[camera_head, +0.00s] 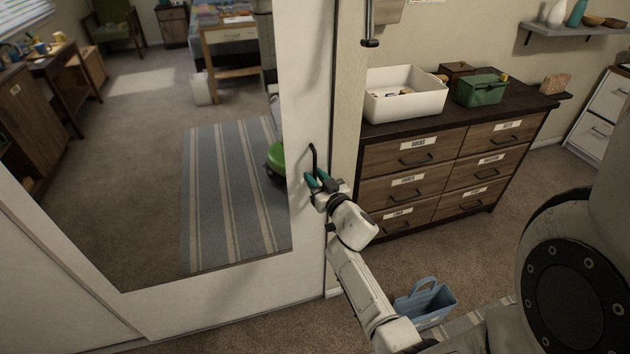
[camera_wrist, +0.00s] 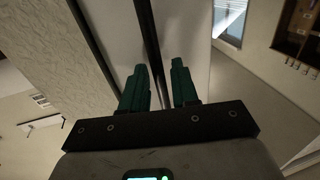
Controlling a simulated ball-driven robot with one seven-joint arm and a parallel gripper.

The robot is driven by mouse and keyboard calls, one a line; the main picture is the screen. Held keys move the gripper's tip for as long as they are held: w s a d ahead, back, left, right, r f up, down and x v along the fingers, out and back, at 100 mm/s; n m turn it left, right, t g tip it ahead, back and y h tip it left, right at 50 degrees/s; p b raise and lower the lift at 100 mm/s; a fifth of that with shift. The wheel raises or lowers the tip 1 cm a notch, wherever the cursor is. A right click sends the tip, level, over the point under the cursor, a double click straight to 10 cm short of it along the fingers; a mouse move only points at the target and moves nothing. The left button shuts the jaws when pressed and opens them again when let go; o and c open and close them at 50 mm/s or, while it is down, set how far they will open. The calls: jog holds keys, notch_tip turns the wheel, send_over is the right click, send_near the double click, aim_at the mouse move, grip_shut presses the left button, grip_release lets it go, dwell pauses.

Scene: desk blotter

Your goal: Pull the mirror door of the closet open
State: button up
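The closet's mirror door is on the left in the head view, with a white frame (camera_head: 303,95) around a tall mirror (camera_head: 150,130). It looks closed against the wall. Its dark pull handle (camera_head: 312,158) is on the right part of the frame. My gripper (camera_head: 316,182), with green fingers, is at the handle's lower part. In the wrist view my gripper (camera_wrist: 160,80) is open, with a gap between its fingers. A dark bar, apparently the handle (camera_wrist: 147,35), runs down between them, nearer the left finger. Whether it touches a finger is unclear.
Right of the door stands a wooden dresser (camera_head: 440,170) with labelled drawers, bearing a white bin (camera_head: 403,102) and a green basket (camera_head: 480,90). A blue tote (camera_head: 425,303) is on the floor beside my arm. Carpet before the door (camera_head: 240,325) looks clear.

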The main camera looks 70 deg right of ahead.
jog(key=shift+w+d, duration=0.15)
jog(key=shift+w, duration=0.05)
grip_shut()
dwell(0.5)
